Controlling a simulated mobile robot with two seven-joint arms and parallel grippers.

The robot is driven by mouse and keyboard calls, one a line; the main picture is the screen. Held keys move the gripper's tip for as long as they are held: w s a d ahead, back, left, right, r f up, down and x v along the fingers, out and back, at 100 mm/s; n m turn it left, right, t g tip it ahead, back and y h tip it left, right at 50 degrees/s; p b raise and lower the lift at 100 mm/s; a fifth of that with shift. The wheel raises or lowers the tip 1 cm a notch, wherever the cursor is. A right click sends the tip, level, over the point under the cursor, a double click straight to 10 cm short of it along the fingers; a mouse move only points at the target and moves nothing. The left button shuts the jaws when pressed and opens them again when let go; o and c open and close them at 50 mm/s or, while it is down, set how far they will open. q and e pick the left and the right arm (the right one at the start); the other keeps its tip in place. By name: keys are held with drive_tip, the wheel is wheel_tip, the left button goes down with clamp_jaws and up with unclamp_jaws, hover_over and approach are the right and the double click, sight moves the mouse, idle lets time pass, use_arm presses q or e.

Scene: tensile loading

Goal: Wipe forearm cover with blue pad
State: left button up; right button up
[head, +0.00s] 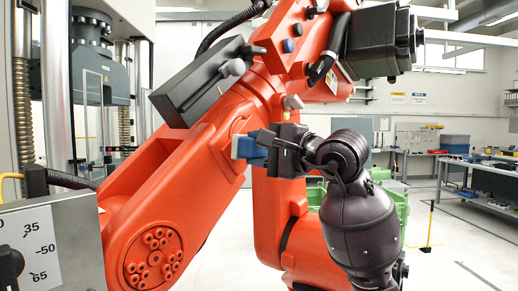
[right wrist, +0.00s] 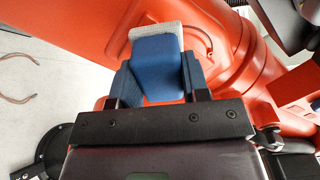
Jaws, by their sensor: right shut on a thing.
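My right gripper (head: 262,148) is shut on the blue pad (head: 242,147). In the right wrist view, the fingers of my right gripper (right wrist: 158,82) hold the blue pad (right wrist: 155,65) from both sides, and its pale, textured face points away from me. A large orange industrial robot arm fills the middle of the head view. Its smooth orange forearm cover (head: 205,140) lies right behind the pad, and it also shows in the right wrist view (right wrist: 225,50). The pad is close to this surface; I cannot tell whether they touch. My left gripper is not in view.
A dark grey box (head: 203,82) sits on the orange arm above the pad. A testing machine with steel columns (head: 65,100) stands at left, with a dial panel (head: 35,245) in front. Benches (head: 490,180) stand at the back right. The floor at right is largely open.

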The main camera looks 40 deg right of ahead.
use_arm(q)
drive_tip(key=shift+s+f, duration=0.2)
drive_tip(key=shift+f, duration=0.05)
use_arm(e)
drive_tip(key=shift+w, duration=0.35)
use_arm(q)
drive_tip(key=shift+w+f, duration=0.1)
use_arm(e)
drive_tip(key=shift+w+a, duration=0.25)
drive_tip(key=shift+w, duration=0.35)
